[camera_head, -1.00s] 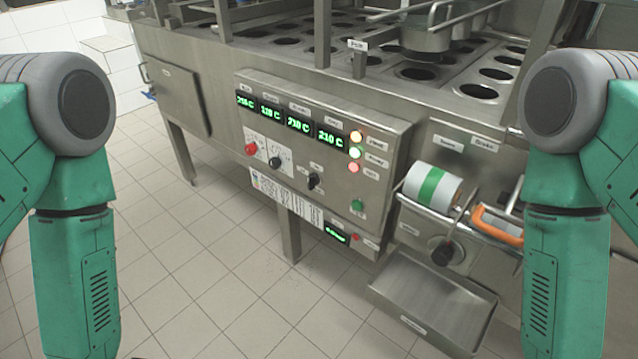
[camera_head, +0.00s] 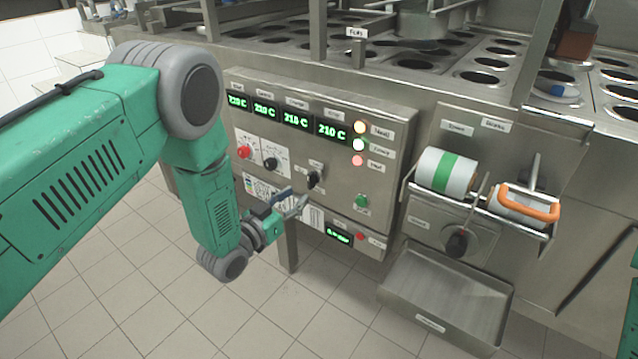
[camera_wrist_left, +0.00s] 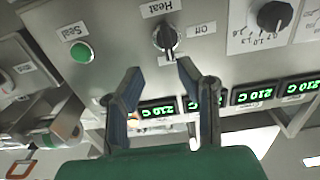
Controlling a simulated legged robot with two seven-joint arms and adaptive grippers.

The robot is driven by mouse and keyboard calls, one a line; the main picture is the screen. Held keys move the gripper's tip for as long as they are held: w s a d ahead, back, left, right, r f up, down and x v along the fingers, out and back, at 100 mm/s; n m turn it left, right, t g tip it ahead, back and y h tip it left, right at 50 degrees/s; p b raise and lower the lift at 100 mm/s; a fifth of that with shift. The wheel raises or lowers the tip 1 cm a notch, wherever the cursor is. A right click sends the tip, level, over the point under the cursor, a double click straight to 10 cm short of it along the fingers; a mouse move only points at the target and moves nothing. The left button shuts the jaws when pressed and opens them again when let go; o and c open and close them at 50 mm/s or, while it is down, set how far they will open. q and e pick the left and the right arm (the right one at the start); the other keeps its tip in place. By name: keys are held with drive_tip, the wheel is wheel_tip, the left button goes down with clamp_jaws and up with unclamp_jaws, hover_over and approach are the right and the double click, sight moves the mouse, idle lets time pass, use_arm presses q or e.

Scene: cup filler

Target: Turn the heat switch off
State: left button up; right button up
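The heat switch (camera_head: 314,178) is a black knob on the steel control panel (camera_head: 375,200), below the green displays. In the left wrist view, which is upside down, the heat switch (camera_wrist_left: 165,38) sits between labels reading "Heat" and "Off". My left gripper (camera_head: 296,199) is just below and left of the switch in the head view. In the left wrist view, the fingers of my left gripper (camera_wrist_left: 158,72) are apart and empty, with the switch beyond the gap between their tips. My right gripper is not in view.
A red knob (camera_head: 244,152) and a black dial (camera_head: 270,163) are left of the switch. A green "Seal" button (camera_head: 361,201) is to its right. Lit lamps (camera_head: 358,144) are above that button. Film rolls (camera_head: 447,172) and a tray (camera_head: 445,300) stand further right.

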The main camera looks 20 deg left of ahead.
sight(308, 182)
use_arm(q)
drive_tip(key=x, duration=0.2)
drive_tip(key=a+b+x, duration=0.1)
drive_tip(key=x, duration=0.2)
drive_tip(key=b+x, duration=0.1)
drive_tip(key=x, duration=0.1)
drive_tip(key=shift+w+f, duration=0.25)
drive_tip(key=shift+w, duration=0.25)
drive_tip(key=shift+w+d+r, duration=0.15)
drive_tip(key=shift+d, duration=0.35)
drive_tip(key=shift+a, duration=0.35)
drive_tip(key=c, duration=0.6)
drive_tip(key=shift+a, duration=0.2)
clamp_jaws()
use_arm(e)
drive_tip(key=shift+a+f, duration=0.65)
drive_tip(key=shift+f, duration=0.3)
